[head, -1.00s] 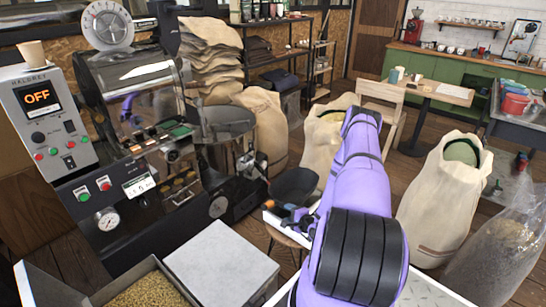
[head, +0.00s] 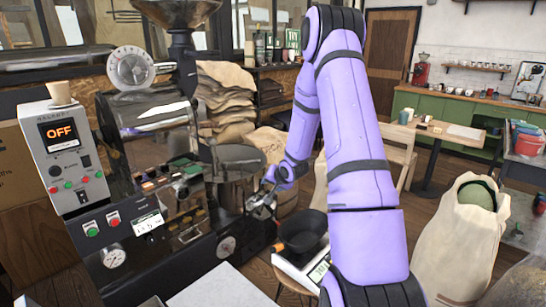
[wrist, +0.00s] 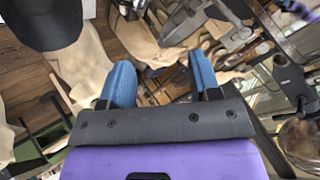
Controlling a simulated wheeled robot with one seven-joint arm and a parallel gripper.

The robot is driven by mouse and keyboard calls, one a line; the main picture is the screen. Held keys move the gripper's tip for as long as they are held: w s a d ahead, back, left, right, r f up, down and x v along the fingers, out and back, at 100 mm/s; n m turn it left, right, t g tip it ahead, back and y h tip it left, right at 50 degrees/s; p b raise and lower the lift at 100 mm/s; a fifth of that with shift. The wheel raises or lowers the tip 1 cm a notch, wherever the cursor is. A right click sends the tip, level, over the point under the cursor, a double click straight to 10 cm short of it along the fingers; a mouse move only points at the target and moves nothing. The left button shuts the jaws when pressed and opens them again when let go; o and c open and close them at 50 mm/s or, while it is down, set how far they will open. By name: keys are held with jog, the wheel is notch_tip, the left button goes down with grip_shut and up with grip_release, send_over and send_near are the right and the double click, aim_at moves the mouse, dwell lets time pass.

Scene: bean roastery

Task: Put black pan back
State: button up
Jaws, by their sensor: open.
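The black pan (head: 303,234), dark and round, appears to rest on a white scale (head: 318,268) with a small digital display, right of the roaster. In the wrist view a dark rounded shape at the upper left, which looks like the pan (wrist: 42,22), lies off to the side of the fingers. My gripper (head: 262,204) is up and left of the pan, near the front of the roaster. Its two blue fingers (wrist: 161,76) stand apart with nothing between them. My arm hides part of the area right of the scale.
The roaster (head: 165,195) with its control box (head: 65,160) fills the left, close to my gripper. A pale flat box top (head: 220,288) is at the bottom. An open sack (head: 462,235) stands on the right. A table (head: 440,130) and green cabinets are behind.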

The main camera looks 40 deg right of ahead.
jog(key=s+a+r+n+g, duration=0.1)
jog(key=s+a+r+n, duration=0.3)
jog(key=a+r, duration=0.6)
jog(key=s+a+r+n+g, duration=0.1)
jog(key=s+a+r, duration=0.55)
jog(key=r, duration=0.75)
jog(key=s+a+r+n, duration=0.2)
jog(key=s+a, duration=0.2)
jog(key=s, duration=0.3)
jog(key=s+a+r+n+g+y, duration=0.1)
jog(key=s+a+r+n, duration=0.1)
jog(key=s+a, duration=0.3)
jog(key=s+a+r+n+g+y, duration=0.1)
jog(key=s+a, duration=0.4)
jog(key=s, duration=0.5)
notch_tip(320, 180, up, 2)
jog(key=shift+s+r+n, duration=0.25)
jog(key=shift+s+n, duration=0.1)
jog(key=shift+n, duration=0.15)
jog(key=shift+d, duration=0.1)
